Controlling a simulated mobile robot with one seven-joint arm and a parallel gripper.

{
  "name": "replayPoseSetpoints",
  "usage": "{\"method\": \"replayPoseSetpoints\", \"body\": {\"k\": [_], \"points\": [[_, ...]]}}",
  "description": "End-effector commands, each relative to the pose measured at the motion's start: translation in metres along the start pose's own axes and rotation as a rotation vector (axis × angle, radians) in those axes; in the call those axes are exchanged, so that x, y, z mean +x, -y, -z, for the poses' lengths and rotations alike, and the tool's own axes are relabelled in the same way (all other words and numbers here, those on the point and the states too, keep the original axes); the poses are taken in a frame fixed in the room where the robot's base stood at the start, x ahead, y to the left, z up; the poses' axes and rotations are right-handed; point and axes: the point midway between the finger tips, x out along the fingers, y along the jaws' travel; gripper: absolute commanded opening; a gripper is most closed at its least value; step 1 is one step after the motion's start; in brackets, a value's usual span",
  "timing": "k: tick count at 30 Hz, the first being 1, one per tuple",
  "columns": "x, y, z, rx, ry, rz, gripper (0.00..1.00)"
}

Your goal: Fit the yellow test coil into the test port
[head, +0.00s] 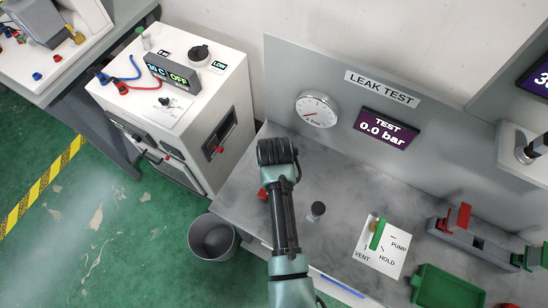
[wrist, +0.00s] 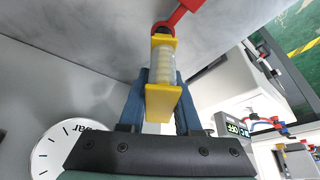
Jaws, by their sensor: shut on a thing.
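The yellow test coil (wrist: 162,103) has yellow end plates and a pale winding. It sits between the two blue fingers of my gripper (wrist: 161,82) in the wrist view, and they are shut on it. Just past the coil's far end is a red part (wrist: 184,12) with a ring-like end, close to or touching the coil; I cannot tell which. In the head view my arm hides the coil and fingers, and a bit of red (head: 263,194) shows beside the arm. I cannot identify the test port for sure; a short dark-topped grey cylinder (head: 316,211) stands on the bench right of my arm.
The back panel carries a gauge (head: 317,109) and a display reading 0.0 bar (head: 387,128). A green-handled valve plate (head: 381,246), a grey fixture with a red clamp (head: 456,219) and a green tray (head: 447,287) are at right. A bin (head: 213,242) stands on the floor.

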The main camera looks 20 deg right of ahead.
Motion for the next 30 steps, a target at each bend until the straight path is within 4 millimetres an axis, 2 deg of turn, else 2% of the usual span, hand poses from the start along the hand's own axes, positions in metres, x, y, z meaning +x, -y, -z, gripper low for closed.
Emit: {"method": "replayPoseSetpoints", "body": {"k": [1, 5, 6, 12, 18, 22, 23, 30], "points": [[0.0042, -0.0004, -0.0066, 0.000, 0.013, -0.001, 0.00], [0.0047, -0.0005, -0.0076, 0.000, 0.016, -0.001, 0.00], [0.0048, -0.0005, -0.0078, 0.000, 0.016, -0.001, 0.34], [0.0035, -0.0003, -0.0057, 0.000, 0.012, -0.001, 0.67], [0.0024, -0.0002, -0.0042, 0.000, 0.009, -0.001, 0.67], [0.0022, -0.0002, -0.0039, 0.000, 0.009, -0.001, 0.90], [0.0021, -0.0002, -0.0038, 0.000, 0.008, -0.001, 0.92], [0.0018, -0.0002, -0.0032, 0.000, 0.007, 0.000, 0.92]]}}
